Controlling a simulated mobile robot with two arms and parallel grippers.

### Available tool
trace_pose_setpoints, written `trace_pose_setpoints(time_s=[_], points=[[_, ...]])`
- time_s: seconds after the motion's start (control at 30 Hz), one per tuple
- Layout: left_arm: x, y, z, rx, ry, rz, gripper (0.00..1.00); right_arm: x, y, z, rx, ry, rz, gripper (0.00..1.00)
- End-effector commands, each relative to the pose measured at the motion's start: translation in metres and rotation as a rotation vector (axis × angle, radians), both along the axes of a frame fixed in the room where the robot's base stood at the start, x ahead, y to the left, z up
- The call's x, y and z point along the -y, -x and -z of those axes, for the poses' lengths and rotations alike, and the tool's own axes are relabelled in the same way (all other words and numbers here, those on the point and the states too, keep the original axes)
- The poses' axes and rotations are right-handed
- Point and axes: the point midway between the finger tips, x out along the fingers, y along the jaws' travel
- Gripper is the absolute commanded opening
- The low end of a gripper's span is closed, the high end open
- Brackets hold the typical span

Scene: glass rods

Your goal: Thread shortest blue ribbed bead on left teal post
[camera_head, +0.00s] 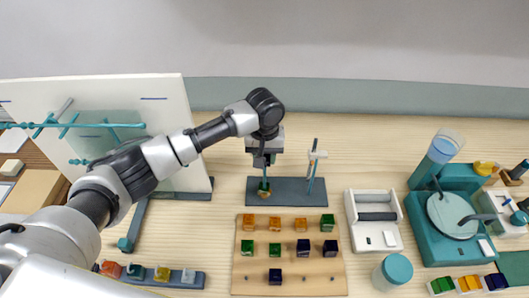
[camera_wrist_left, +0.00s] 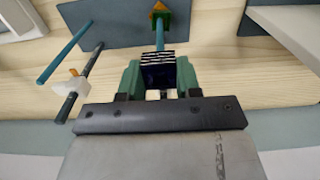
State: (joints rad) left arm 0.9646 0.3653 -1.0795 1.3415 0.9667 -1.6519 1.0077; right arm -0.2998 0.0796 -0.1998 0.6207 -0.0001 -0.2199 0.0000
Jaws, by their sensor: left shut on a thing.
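My left gripper (camera_head: 264,160) is shut on a dark blue ribbed bead (camera_wrist_left: 158,72), held between green finger pads in the left wrist view. The gripper is over the left teal post (camera_wrist_left: 159,36), which stands on a dark base plate (camera_head: 288,198). The post lines up with the held bead; I cannot tell whether its tip is inside the bead. Orange and green beads (camera_head: 264,190) sit low on this post. The right teal post (camera_head: 311,182) stands apart from the gripper. My right gripper is not in view.
A wooden board (camera_head: 290,285) in front holds several orange, green and dark blue beads. A dark rod with a white clamp (camera_wrist_left: 76,83) stands near the right post. A white panel with teal branches (camera_head: 120,125) is at left. A white device (camera_head: 376,238) and teal machine (camera_head: 425,245) are at right.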

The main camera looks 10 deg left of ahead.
Motion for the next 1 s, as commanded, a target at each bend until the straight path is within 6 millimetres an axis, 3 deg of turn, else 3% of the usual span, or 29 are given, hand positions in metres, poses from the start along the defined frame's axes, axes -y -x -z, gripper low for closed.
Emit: trace_pose_setpoints(time_s=[0.8, 1.0], points=[[0.000, 0.000, 0.034, 0.000, 0.000, -0.001, 0.10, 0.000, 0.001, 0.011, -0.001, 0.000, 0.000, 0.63], [0.000, 0.000, 0.032, 0.000, 0.000, -0.001, 0.10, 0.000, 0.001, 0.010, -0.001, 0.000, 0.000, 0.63]])
